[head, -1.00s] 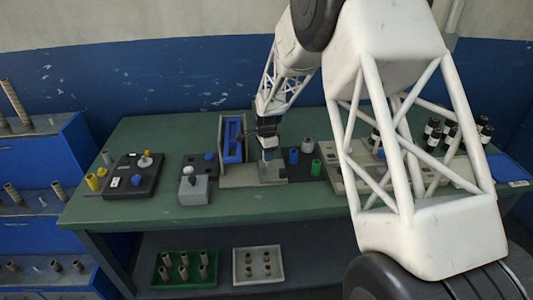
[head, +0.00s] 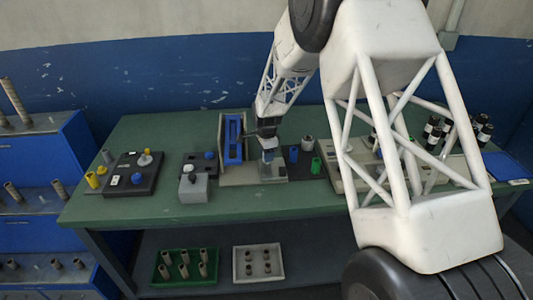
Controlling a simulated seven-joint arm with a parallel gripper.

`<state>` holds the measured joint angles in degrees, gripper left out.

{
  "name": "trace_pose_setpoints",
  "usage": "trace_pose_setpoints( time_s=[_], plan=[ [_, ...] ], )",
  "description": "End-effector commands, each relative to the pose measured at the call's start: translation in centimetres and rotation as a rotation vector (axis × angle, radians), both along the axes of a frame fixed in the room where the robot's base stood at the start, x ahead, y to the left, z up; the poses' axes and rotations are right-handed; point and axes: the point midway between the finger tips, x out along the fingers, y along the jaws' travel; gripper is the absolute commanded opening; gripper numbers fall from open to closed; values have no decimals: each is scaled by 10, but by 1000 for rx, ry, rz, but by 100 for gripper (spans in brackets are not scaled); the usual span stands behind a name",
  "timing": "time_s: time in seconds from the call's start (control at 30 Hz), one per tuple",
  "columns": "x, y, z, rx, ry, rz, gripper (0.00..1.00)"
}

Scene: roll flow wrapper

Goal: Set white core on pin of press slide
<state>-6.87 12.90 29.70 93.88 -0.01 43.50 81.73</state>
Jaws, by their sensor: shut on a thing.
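My gripper (head: 268,154) points down over the front right part of the press, above its slide (head: 272,173). It is shut on a small pale piece, taken as the white core, which is mostly hidden by the fingers. The pin is hidden too, and I cannot tell whether the core is around it or above it. The press has a grey base (head: 236,178) and an upright blue frame (head: 232,138) to the left of my gripper.
Just right stand a blue core (head: 293,154), a green core (head: 315,166) and a pale cylinder (head: 307,143). A grey box (head: 193,188) and a dark panel (head: 131,173) lie left. Dark-capped bottles (head: 433,133) stand far right. The front table strip is clear.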

Motion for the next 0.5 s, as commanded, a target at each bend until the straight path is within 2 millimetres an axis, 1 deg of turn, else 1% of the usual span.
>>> trace_pose_setpoints(
  time_s=[0.5],
  plan=[
    [-1,0,-11,-1,3,0,15]
  ],
)
